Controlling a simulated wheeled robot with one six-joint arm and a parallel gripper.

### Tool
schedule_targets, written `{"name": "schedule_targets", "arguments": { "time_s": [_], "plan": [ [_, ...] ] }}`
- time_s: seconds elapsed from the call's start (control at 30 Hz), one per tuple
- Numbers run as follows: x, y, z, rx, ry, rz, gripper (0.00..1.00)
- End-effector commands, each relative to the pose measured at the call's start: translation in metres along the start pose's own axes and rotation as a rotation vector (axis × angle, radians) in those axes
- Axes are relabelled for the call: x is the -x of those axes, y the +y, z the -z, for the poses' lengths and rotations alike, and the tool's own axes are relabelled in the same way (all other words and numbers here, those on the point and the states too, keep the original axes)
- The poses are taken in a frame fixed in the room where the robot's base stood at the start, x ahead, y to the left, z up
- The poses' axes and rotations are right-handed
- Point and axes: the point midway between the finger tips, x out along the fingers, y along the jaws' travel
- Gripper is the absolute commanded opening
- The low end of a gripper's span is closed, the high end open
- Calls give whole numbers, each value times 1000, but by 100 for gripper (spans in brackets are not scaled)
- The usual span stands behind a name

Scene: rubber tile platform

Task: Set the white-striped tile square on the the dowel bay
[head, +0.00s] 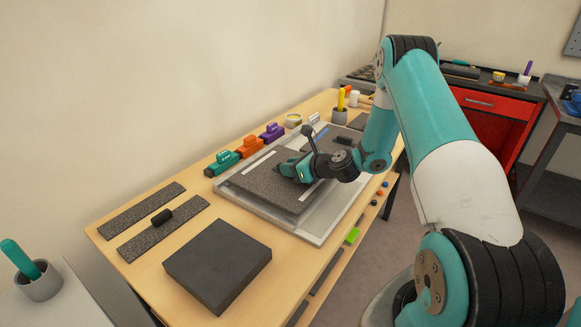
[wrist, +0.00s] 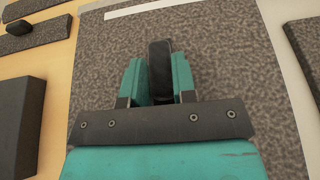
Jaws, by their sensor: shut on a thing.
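The white-striped tile (head: 262,190) is a dark speckled square with a white stripe near its far-left edge. It lies on or just over the near part of a pale grey tray (head: 317,236); I cannot tell whether it touches. My gripper (head: 291,172) is over the tile. In the wrist view my gripper (wrist: 159,82) is shut on an upright black grip (wrist: 160,65) on the tile (wrist: 225,60). The white stripe (wrist: 142,8) shows beyond the fingers. I cannot tell which part of the tray is the dowel bay; the tile and arm hide much of it.
A dark block (head: 218,262) lies on the near bench. Speckled strips (head: 140,208), one with a black cylinder (head: 162,217), lie to the left. Green (head: 222,161), orange (head: 249,146) and purple (head: 272,133) items line the tray's far-left side.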

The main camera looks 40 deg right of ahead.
Motion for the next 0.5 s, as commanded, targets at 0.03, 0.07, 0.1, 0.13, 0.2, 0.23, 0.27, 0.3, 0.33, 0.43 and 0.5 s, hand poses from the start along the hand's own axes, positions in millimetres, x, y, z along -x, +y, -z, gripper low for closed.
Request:
{"name": "schedule_targets", "arguments": {
  "time_s": [0.03,0.07,0.1,0.13,0.2,0.23,0.27,0.3,0.33,0.43,0.5],
  "plan": [
    [0,0,-2,1,-4,1,0],
    [0,0,-2,1,-4,1,0],
    [0,0,-1,1,-4,1,0],
    [0,0,-1,1,-4,1,0],
    [0,0,0,0,-4,1,0],
    [-1,0,0,0,-4,1,0],
    [-1,0,1,0,-4,0,0],
    [-1,0,2,0,-4,1,0],
    [-2,0,2,0,-4,1,0],
    [-2,0,5,1,-4,1,0],
    [-3,0,6,1,-4,1,0]
  ]
}}
